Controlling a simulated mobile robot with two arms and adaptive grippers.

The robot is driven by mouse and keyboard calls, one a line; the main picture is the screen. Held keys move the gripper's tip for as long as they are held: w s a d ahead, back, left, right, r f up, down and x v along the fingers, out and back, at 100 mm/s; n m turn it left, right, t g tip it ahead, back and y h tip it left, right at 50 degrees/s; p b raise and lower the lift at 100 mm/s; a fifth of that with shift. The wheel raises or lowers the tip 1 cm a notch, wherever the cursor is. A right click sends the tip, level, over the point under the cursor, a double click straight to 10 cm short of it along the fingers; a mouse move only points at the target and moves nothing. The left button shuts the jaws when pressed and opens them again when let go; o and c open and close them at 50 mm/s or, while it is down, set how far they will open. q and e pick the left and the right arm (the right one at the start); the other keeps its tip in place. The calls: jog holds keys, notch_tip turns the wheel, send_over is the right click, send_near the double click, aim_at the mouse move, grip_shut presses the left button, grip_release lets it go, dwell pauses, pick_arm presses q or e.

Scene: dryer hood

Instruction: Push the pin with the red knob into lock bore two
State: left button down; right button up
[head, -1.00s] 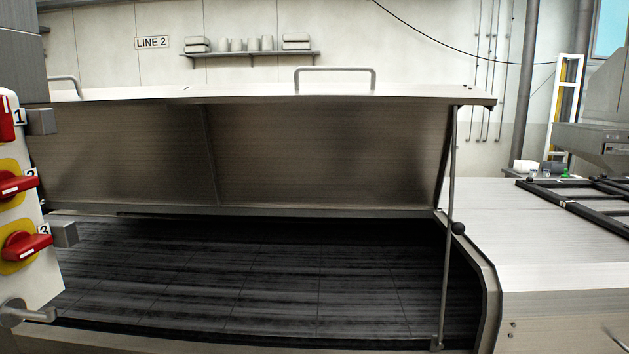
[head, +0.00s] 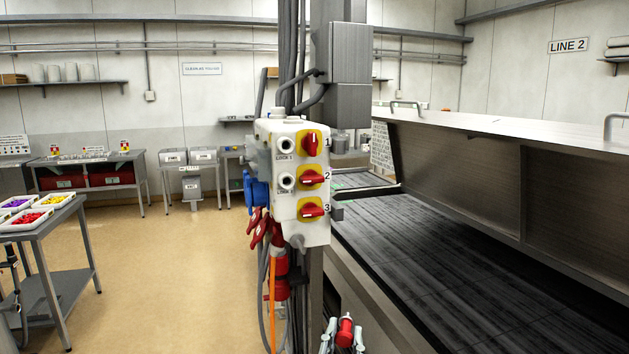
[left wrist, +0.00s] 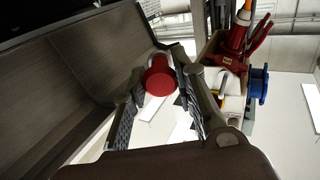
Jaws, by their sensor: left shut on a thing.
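The pin's red knob (head: 345,330) shows at the bottom edge of the head view, between the fingers of my left gripper (head: 343,342). In the left wrist view my left gripper (left wrist: 160,85) is shut on the red knob (left wrist: 158,80); the pin's shaft is mostly hidden. The white switch box (head: 313,233) stands above and left of the gripper in the head view, well apart from it. On its left side are two round lock bores: bore one (head: 287,145) above, bore two (head: 287,181) below. Both look empty. My right gripper is out of view.
Red rotary switches (head: 312,178) numbered 1 to 3 sit beside the bores. Red and blue plugs and cables (head: 262,225) hang at the box's left and below. The dryer belt (head: 430,260) and raised hood (head: 480,130) lie right.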

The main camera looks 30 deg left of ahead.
pick_arm(q)
jog(key=s+a+r+n+g+y+p, duration=0.1)
jog(key=a+r+n+g+y+p, duration=0.1)
jog(key=r, duration=1)
jog(key=s+a+r+n+g+y+p, duration=0.1)
jog(key=a+r+n+g+y+p, duration=0.2)
jog(key=r, duration=0.9)
jog(key=shift+s+a+n+y+p, duration=0.25)
jog(key=shift+n+y+p, duration=0.2)
jog(key=shift+y, duration=0.75)
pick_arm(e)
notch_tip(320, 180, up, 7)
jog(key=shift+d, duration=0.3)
pick_arm(q)
jog(key=shift+d, duration=0.15)
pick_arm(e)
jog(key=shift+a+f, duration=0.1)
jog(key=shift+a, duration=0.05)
pick_arm(q)
jog(key=x, duration=0.5)
jog(key=shift+w+a+b, duration=0.2)
jog(key=shift+a+b, duration=0.05)
jog(key=shift+b, duration=0.1)
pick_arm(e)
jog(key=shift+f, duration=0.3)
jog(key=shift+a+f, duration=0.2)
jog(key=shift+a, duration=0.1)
